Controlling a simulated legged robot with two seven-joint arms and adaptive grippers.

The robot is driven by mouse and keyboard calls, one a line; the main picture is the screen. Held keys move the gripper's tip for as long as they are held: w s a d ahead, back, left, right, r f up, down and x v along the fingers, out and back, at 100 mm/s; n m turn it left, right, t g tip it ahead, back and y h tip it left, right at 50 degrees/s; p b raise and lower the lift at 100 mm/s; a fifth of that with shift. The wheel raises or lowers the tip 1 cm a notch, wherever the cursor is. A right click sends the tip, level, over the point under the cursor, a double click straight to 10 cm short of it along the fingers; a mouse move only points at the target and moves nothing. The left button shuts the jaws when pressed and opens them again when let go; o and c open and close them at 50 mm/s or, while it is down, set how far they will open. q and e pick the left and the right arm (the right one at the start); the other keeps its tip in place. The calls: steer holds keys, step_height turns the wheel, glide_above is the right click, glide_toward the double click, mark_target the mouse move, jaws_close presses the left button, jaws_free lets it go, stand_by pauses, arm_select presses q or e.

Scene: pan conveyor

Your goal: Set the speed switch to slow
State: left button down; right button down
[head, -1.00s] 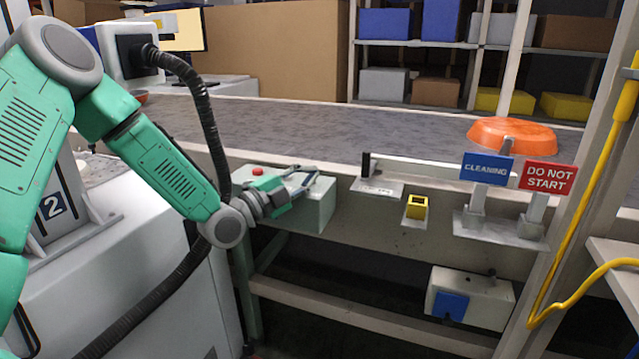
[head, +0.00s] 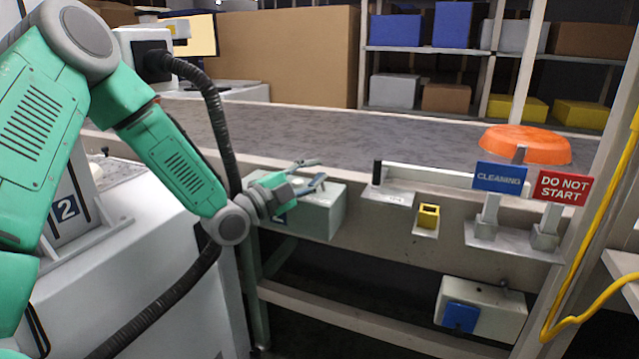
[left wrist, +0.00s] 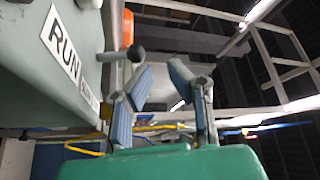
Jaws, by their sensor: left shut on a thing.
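The grey-green control box (head: 330,218) is fixed to the front of the conveyor. My left gripper (head: 318,172) is over the top of this box and hides part of it. In the left wrist view, the box side carries a RUN label (left wrist: 62,43) and a second label, too oblique to read. A short lever with a round black knob (left wrist: 137,52) sticks out from the box, by the left fingertip. The slow and fast marks are not readable. My right gripper is out of view.
The conveyor belt (head: 400,138) runs behind the box, with an orange pan (head: 535,145) on it at right. A blue CLEANING sign (head: 500,178) and a red DO NOT START sign (head: 563,188) stand on the front ledge. A yellow holder (head: 428,216) is between.

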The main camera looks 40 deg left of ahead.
arm_select(q)
step_height(320, 180, up, 8)
steer(key=shift+w, duration=0.15)
stand_by(0.3)
steer(key=shift+f, duration=0.15)
